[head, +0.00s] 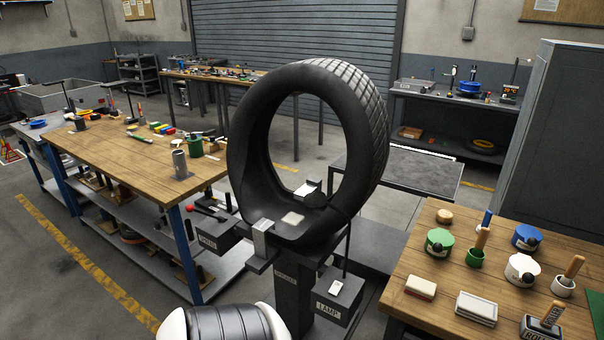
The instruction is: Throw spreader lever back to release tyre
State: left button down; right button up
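A black tyre (375,125) stands upright on the dark spreader stand (292,290) in the middle of the head view. A metal bracket (262,240) sits at the tyre's near lower edge. Left of the stand is a dark box (222,236) with a partly readable label. A lever with a red knob (189,208) reaches out to the left by this box. How the lever joins the box is hard to make out. Neither of my grippers shows in the head view.
A box labelled LAMP (338,292) hangs right of the stand. A wooden bench (110,160) with tools stands left, close to the red knob. A wooden table (440,285) with tins, brushes and blocks stands right. A grey cabinet (560,140) is behind it.

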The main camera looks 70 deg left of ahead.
aim_at(190, 209)
jog(key=u, duration=3)
